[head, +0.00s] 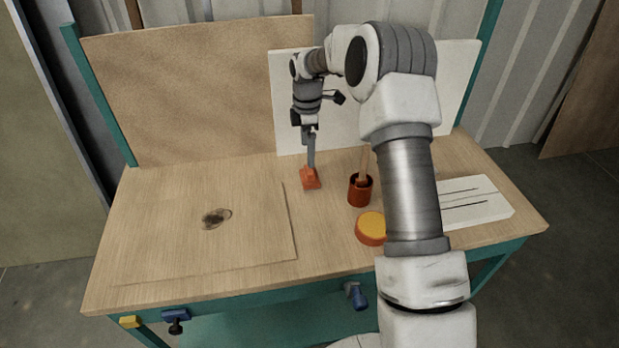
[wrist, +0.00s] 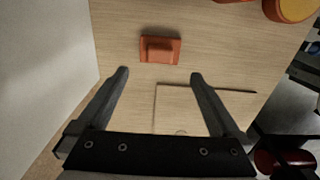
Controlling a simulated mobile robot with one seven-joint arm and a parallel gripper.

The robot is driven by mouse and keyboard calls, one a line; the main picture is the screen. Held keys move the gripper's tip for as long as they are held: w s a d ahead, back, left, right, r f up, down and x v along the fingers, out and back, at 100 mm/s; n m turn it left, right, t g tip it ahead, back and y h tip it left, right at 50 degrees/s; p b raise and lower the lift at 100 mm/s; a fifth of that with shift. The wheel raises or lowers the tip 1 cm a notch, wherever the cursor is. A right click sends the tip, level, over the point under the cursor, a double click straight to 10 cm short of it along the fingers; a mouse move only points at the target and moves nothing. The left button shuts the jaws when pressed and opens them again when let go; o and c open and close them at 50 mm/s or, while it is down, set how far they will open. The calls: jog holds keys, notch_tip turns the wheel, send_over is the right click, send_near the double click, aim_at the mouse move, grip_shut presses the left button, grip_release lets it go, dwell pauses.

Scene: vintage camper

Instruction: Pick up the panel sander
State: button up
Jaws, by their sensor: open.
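The panel sander appears to be the small orange-red block (head: 311,179) with a raised grip, lying on the wooden bench top. In the wrist view the same block (wrist: 160,56) lies just beyond the fingertips, roughly centred between them. My gripper (head: 311,163) points down at the block from above, and its fingers overlap the block's upper edge in the head view. In the wrist view my gripper (wrist: 160,74) has its two fingers spread wide with nothing between them. I cannot tell the exact height of the fingertips above the bench.
A red-brown pot (head: 359,192) with a wooden handle in it stands right of the block. A yellow-topped round tin (head: 371,227) is nearer the front. A white slotted board (head: 482,205) lies at right. A white panel (head: 290,105) stands behind. A thin wooden sheet (head: 150,240) lies at left.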

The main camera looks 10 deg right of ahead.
aim_at(310, 172)
notch_tip(310, 172, down, 4)
jog(key=shift+f, duration=0.1)
jog(key=f, duration=0.5)
jog(key=shift+d+f, duration=0.15)
jog(key=shift+d, duration=0.15)
jog(key=c, duration=1)
notch_tip(310, 172, up, 10)
jog(key=shift+r, duration=0.1)
jog(key=shift+c, duration=0.2)
jog(key=o, duration=0.8)
jog(key=c, duration=0.6)
jog(key=shift+a, duration=0.15)
